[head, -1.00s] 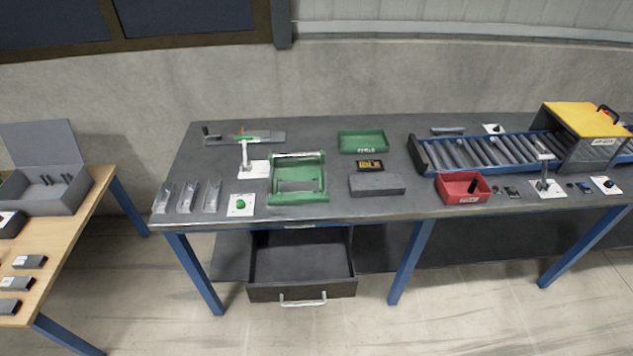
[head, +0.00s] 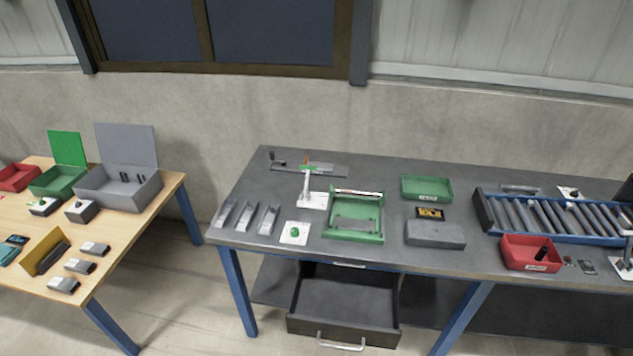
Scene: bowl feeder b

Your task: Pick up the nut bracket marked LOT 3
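Several small grey metal brackets stand in a row at the left front of the grey workbench: a left one (head: 226,213), a middle one (head: 246,216) and a right one (head: 268,218). Several grey blocks with pale ends lie on the wooden table, among them a back one (head: 95,248), a middle one (head: 80,265) and a front one (head: 64,284). No LOT marking is readable on any of them, so I cannot tell which is LOT 3. Neither of my grippers is in view.
The grey workbench (head: 400,172) holds a green fixture (head: 354,236), green tray (head: 427,181), red bin (head: 515,264) and roller conveyor (head: 560,239). Its drawer (head: 343,329) hangs open in front. The wooden table (head: 125,262) holds open-lidded boxes, green (head: 58,184) and grey (head: 120,200). A floor gap separates them.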

